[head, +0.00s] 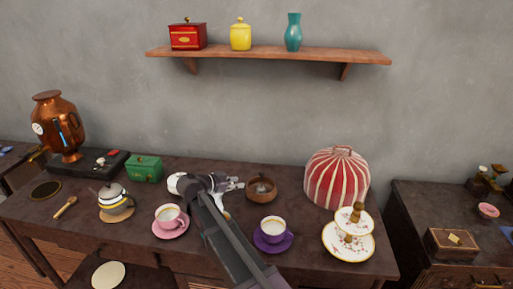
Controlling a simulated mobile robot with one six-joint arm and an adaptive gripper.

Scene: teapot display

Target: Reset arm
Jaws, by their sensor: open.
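My gripper (238,184) is open, at the end of my arm, which reaches in from the bottom middle. It hangs over the back middle of the dark wooden table (142,216) and points right. Nothing shows between its fingers. A small brown wooden bowl (261,192) is just right of the fingertips; I cannot tell the exact gap. My arm hides part of the table between the two cups.
A pink cup (168,214) is left of my arm, a purple-saucered cup (273,227) right. A teapot (115,197), green box (146,169) and copper urn (60,122) stand left. A striped cosy (337,178) and tiered stand (347,240) stand right. A shelf (268,55) hangs above.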

